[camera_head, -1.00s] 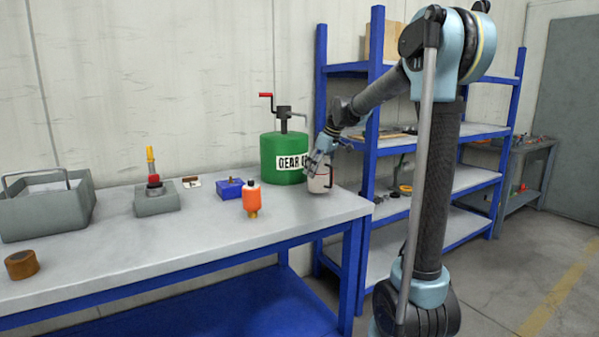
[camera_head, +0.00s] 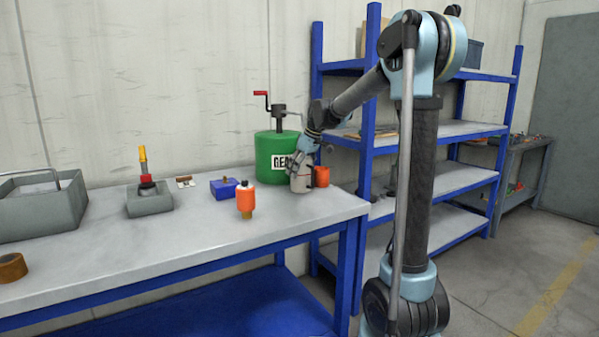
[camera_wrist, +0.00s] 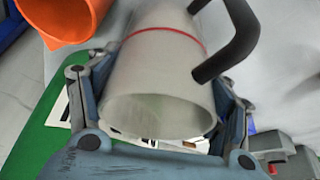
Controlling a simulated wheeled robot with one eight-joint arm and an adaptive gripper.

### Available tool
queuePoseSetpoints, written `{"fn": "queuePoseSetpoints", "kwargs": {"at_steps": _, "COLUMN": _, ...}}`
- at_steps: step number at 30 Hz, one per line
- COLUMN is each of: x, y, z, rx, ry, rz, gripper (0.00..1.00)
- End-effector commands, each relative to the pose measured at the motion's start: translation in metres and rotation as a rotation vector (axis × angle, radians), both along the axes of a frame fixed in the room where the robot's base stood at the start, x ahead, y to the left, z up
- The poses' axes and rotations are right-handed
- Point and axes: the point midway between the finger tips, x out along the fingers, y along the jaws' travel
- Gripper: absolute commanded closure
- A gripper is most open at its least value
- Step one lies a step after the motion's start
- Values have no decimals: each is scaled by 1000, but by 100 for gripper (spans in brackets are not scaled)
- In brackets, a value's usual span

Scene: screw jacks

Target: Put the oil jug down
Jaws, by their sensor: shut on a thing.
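The oil jug is a pale, off-white jug (camera_head: 301,184) with a thin red band. It appears upright at the right end of the workbench, in front of the green gear-oil drum (camera_head: 270,160). Its base is at or just above the bench top; I cannot tell whether it touches. My gripper (camera_head: 302,170) is shut around the jug's body from above. In the wrist view the jug (camera_wrist: 158,85) sits between both fingers, with its black handle (camera_wrist: 236,40) clear to the right.
An orange cup (camera_head: 322,176) stands close right of the jug, near the bench's right end. Bare bench top (camera_head: 300,212) lies in front. Blue shelving (camera_head: 455,130) stands right.

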Motion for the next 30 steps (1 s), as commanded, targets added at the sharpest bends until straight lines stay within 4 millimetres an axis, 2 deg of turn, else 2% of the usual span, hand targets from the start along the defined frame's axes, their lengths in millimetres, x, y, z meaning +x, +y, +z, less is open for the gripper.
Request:
{"fn": "queuePoseSetpoints", "kwargs": {"at_steps": 2, "x": 0, "y": 1, "z": -2, "rx": 0, "ry": 0, "rz": 0, "gripper": 65}}
{"fn": "queuePoseSetpoints", "kwargs": {"at_steps": 3, "x": 0, "y": 1, "z": -2, "rx": 0, "ry": 0, "rz": 1, "gripper": 19}}
{"fn": "queuePoseSetpoints", "kwargs": {"at_steps": 5, "x": 0, "y": 1, "z": -1, "rx": 0, "ry": 0, "rz": 1, "gripper": 8}}
{"fn": "queuePoseSetpoints", "kwargs": {"at_steps": 20, "x": -1, "y": 0, "z": 4, "rx": 0, "ry": 0, "rz": 2, "gripper": 8}}
{"fn": "queuePoseSetpoints", "kwargs": {"at_steps": 23, "x": -4, "y": -3, "z": 15, "rx": 0, "ry": 0, "rz": 2, "gripper": 8}}
{"fn": "queuePoseSetpoints", "kwargs": {"at_steps": 30, "x": -14, "y": -18, "z": 57, "rx": 1, "ry": 1, "rz": 0, "gripper": 8}}
